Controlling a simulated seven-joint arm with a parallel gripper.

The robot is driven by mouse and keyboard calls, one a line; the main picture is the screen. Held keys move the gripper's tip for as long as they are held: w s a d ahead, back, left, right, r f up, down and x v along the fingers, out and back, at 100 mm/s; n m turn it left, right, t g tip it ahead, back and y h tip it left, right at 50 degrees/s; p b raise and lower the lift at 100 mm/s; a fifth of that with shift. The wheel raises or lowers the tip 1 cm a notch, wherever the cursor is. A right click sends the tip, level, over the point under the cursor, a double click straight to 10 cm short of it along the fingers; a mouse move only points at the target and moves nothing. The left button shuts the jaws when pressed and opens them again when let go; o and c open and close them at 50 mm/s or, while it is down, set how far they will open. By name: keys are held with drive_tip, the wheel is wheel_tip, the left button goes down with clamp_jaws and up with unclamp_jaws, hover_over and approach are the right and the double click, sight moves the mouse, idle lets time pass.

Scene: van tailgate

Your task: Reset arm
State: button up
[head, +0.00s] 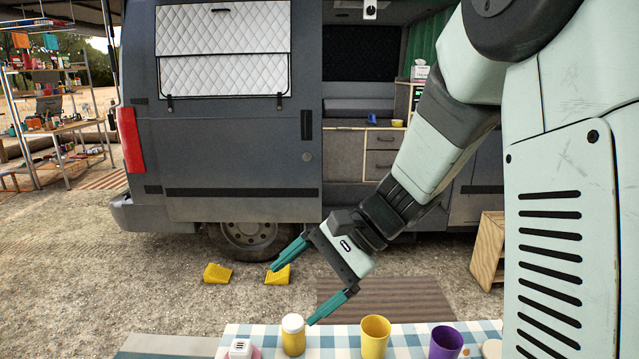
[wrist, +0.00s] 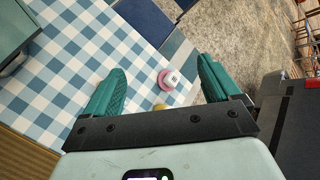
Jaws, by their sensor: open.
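My gripper (head: 302,286) is open and empty, with its two teal fingers spread wide. In the head view it hangs above and behind the front table, close to the yellow jar with the white lid (head: 293,336). In the wrist view the gripper (wrist: 160,92) is open over the checked tablecloth (wrist: 70,75). A small pink and white item (wrist: 170,79) shows between the fingers there, on the cloth near its edge. A bit of something yellow shows just above the gripper's bar.
The table's blue checked cloth (head: 408,345) carries a yellow cup (head: 375,337), a purple cup (head: 446,342) and a white-topped item (head: 240,349). Behind stand a grey van (head: 235,150), yellow wheel chocks (head: 217,273) and a wooden crate (head: 488,250). The air left of the gripper is clear.

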drive_tip(key=s+d+r+n+t+h, duration=0.7)
drive_tip(key=s+d+r+h, duration=0.2)
drive_tip(key=s+d, duration=0.4)
drive_tip(key=shift+s+r, duration=0.75)
drive_tip(key=shift+s, duration=0.35)
